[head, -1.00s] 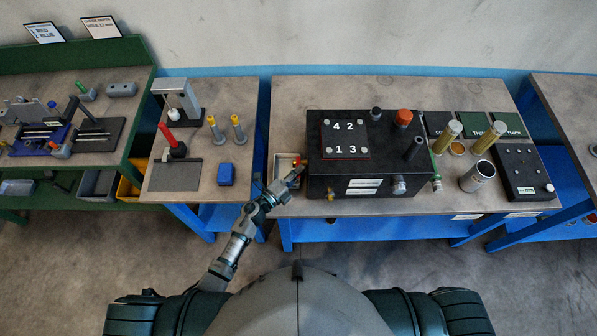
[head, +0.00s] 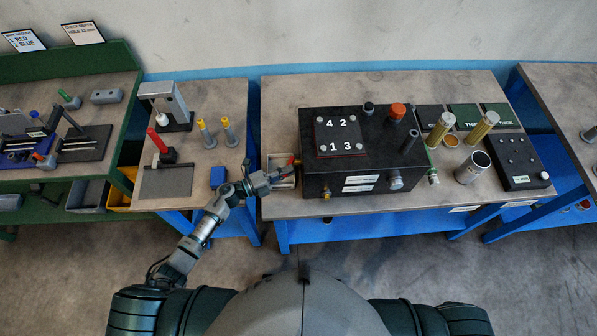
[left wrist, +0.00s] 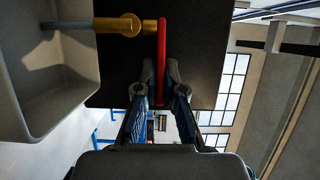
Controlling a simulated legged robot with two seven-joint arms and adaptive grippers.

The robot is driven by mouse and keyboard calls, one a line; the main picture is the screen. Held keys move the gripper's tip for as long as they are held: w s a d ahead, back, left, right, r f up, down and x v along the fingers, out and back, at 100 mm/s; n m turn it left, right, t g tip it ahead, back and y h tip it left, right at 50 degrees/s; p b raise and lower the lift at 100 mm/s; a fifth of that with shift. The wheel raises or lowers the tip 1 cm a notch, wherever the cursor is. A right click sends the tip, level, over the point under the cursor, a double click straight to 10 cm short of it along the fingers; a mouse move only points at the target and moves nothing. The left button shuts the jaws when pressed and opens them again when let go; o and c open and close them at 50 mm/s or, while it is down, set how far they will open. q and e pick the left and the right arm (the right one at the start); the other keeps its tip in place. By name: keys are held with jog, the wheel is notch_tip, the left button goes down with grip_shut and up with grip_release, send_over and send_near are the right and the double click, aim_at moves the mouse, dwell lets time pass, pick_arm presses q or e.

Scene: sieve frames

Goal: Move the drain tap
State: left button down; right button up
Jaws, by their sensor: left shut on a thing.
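The drain tap is a brass tap with a red lever on the left side of the black box (head: 345,185). In the head view the red lever (head: 291,160) shows small beside the box's left wall. In the left wrist view the brass body (left wrist: 118,27) runs sideways and the long red lever (left wrist: 162,45) runs down between my fingers. My left gripper (head: 286,170) is shut on the red lever, with its fingers (left wrist: 160,75) on either side of the lever's lower part. My right gripper is not in view.
A light tray (head: 273,181) sits left of the box under the tap; its grey wall (left wrist: 22,95) fills the left of the wrist view. Metal cylinders (head: 482,127) stand right of the box. A blue block (head: 217,177) lies on the side table, beyond a gap.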

pick_arm(q)
jog(key=shift+s+f, duration=0.15)
jog(key=shift+f, duration=0.15)
jog(key=c, duration=1.3)
grip_release()
jog(key=shift+c, duration=0.2)
jog(key=shift+o, duration=0.3)
jog(key=shift+r, duration=0.1)
jog(key=shift+a, duration=0.1)
jog(key=v, duration=1.1)
jog(key=shift+a, duration=0.45)
